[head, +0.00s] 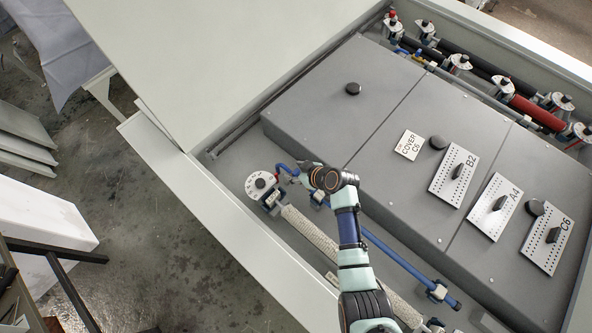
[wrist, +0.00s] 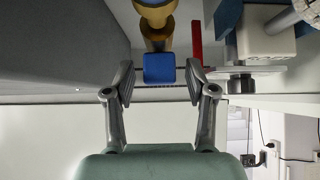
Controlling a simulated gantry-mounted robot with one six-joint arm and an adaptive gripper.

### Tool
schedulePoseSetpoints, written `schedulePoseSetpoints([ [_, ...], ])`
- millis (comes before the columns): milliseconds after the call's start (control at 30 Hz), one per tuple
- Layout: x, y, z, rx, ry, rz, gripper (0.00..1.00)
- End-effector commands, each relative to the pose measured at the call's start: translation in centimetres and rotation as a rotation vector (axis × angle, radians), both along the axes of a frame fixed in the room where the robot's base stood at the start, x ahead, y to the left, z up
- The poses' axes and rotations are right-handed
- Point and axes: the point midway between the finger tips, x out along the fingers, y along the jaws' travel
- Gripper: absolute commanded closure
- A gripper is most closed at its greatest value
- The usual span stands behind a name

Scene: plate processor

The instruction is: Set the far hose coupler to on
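In the wrist view my gripper (wrist: 160,80) is open. A small blue block (wrist: 158,68) lies between its two fingertips in the picture, with a gap on each side. The block sits at the end of a brass-coloured fitting (wrist: 156,38), which looks like the hose coupler. A thin red bar (wrist: 197,42) stands just right of it. In the head view a blue hose end (head: 283,168) shows just left of my gripper (head: 303,170), by the tray's left end. My wrist partly hides the fittings there, and the coupler's setting cannot be read.
A round white-topped valve (head: 261,184) with a ribbed hose (head: 305,232) stands close to the left. The grey covers (head: 330,105) rise to the right, with labelled plates such as B2 (head: 454,174). More valves and hoses (head: 460,62) line the far-right channel.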

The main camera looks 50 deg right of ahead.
Motion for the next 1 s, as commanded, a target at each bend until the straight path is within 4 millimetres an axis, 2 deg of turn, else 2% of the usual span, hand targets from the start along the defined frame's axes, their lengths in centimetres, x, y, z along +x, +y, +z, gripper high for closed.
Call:
schedulePoseSetpoints([
  [33, 0.0, 0.0, 0.0, 0.000, 0.000, 0.000, 0.54],
  [300, 0.0, 0.0, 0.0, 0.000, 0.000, 0.000, 0.99],
  [567, -0.1, 0.0, 0.0, 0.000, 0.000, 0.000, 1.00],
  [800, -2.5, -0.1, 0.0, 0.001, 0.002, -0.002, 1.00],
  [1000, -2.5, -0.1, 0.0, 0.000, 0.001, 0.000, 1.00],
])
